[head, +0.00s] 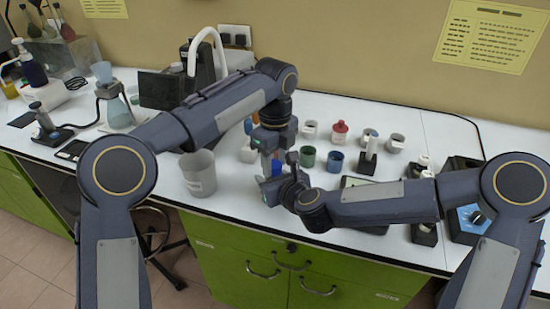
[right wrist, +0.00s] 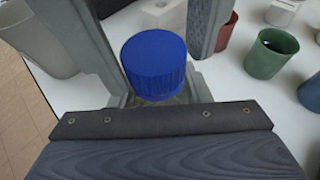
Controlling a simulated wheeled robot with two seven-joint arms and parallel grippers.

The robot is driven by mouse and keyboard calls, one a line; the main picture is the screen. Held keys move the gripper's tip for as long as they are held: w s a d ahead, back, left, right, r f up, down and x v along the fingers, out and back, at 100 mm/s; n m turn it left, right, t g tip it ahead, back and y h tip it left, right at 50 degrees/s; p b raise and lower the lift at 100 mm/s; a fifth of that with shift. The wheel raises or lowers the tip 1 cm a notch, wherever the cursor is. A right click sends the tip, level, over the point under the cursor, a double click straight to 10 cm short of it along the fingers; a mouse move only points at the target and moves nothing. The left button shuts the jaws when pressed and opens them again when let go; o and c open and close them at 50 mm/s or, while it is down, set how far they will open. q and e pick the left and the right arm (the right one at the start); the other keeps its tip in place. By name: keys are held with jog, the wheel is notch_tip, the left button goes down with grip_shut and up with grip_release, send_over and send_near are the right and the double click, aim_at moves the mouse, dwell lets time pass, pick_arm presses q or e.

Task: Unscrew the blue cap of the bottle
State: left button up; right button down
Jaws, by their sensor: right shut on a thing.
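The blue cap (right wrist: 155,66) sits upright in the middle of the right wrist view, on top of a bottle that is almost all hidden. In the head view only a small blue patch of the cap (head: 276,168) shows. My right gripper (head: 273,187) is shut on the bottle below the cap, coming in from the right, low over the bench. My left gripper (head: 268,162) points down from above. Its two fingers show in the right wrist view (right wrist: 150,45), apart, one on each side of the cap. I see a gap between cap and fingers.
A grey beaker (head: 198,173) stands to the left. Behind and right of the grippers are a green cup (head: 307,157), a blue cup (head: 336,162) and several light cups. The bench's front edge (head: 240,220) is close. White bench top is free left of the beaker.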

pick_arm(q)
jog(key=c, duration=0.7)
jog(key=shift+n, duration=1.1)
jog(key=shift+c, duration=0.2)
pick_arm(e)
jog(key=shift+s+a, duration=0.1)
jog(key=shift+a, duration=0.05)
pick_arm(q)
jog(key=o, duration=1)
jog(key=shift+o, duration=0.3)
jog(key=shift+r, duration=0.1)
